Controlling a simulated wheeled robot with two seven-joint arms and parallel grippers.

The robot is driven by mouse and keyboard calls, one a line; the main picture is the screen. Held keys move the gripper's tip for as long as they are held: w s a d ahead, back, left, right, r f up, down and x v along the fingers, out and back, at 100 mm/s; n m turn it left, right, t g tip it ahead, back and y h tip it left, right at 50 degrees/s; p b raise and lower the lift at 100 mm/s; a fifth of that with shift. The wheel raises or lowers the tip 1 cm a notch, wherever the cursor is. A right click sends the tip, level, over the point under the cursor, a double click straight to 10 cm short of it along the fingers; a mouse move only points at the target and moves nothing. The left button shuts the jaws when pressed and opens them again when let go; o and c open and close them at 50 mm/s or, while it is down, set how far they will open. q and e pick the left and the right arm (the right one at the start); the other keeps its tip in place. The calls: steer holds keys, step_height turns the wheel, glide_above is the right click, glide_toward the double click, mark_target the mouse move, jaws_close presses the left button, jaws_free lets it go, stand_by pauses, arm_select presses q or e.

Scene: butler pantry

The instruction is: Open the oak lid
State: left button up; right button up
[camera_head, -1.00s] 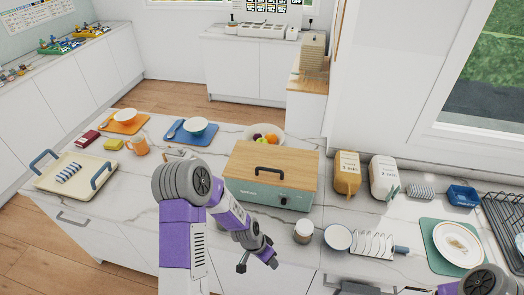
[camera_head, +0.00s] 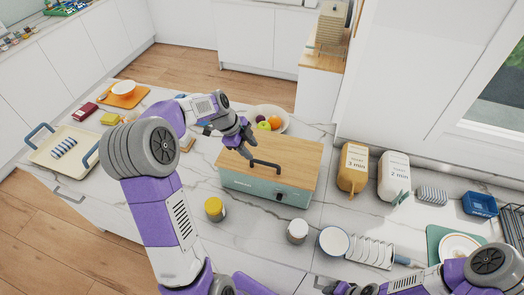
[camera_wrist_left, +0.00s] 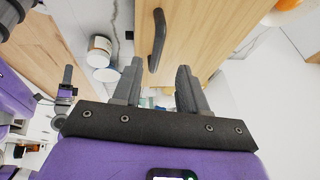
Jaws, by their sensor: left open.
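The oak lid (camera_head: 290,153) lies flat and closed on a green box (camera_head: 250,188), with a dark bar handle (camera_head: 268,165) on top. In the left wrist view the lid (camera_wrist_left: 198,30) and handle (camera_wrist_left: 158,40) show just beyond the fingers. My left gripper (camera_head: 249,154) is open and empty, above the lid by the left end of the handle. The handle lines up with the gap between its fingers (camera_wrist_left: 157,70), which appear short of it. My right gripper (camera_head: 338,288) is partly seen at the bottom edge of the head view; its jaws are unclear.
A fruit bowl (camera_head: 270,119) stands behind the box. A yellow-lidded jar (camera_head: 214,208), a white-lidded jar (camera_head: 297,231) and a white bowl (camera_head: 334,242) stand in front. A cream tray (camera_head: 80,160) lies at left.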

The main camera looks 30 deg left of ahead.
mark_target(259, 161)
arm_select(q)
steer(key=x, duration=0.6)
steer(key=shift+s+p, duration=0.1)
steer(key=shift+p, duration=0.3)
steer(key=shift+s+d+f, duration=0.1)
steer(key=shift+f, duration=0.1)
jaws_close()
